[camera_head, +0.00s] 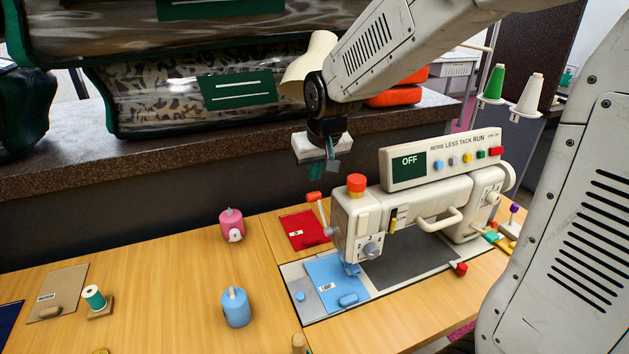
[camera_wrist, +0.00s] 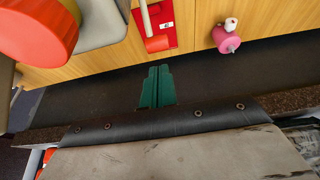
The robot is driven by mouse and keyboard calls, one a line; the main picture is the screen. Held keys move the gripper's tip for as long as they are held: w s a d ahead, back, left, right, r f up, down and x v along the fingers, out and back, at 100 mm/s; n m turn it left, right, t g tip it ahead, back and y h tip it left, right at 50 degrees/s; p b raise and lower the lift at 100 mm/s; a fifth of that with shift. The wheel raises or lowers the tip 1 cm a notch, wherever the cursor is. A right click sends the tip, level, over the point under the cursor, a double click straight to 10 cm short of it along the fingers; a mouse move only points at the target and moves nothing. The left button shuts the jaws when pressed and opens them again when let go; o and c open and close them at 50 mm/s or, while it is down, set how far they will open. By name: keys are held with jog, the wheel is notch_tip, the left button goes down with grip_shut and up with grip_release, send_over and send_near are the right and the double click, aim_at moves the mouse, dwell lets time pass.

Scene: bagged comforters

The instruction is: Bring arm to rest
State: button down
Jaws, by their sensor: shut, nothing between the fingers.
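My gripper (camera_head: 316,170) hangs from my arm behind the sewing machine, in front of the dark counter face. Its green fingers are closed together and hold nothing. In the wrist view the shut fingers (camera_wrist: 157,88) show against the dark panel between the wooden table and the counter edge. My arm reaches in from the upper right of the head view, bent down at the wrist. The fingers look apart from the machine and the table in both views.
The sewing machine (camera_head: 345,217) with a display reading OFF stands just right of my gripper. Bagged comforters (camera_head: 165,98) lie on the counter (camera_head: 60,178) behind. A pink bottle (camera_head: 231,226), a blue bottle (camera_head: 236,308) and a green spool (camera_head: 94,297) stand on the table.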

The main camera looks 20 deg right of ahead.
jog(key=s+v, duration=0.1)
jog(key=v, duration=0.4)
jog(key=s+g, duration=0.2)
jog(key=s, duration=2.4)
jog(key=shift+s+r+g, duration=0.15)
jog(key=shift+s+g, duration=0.15)
jog(key=shift+g, duration=0.1)
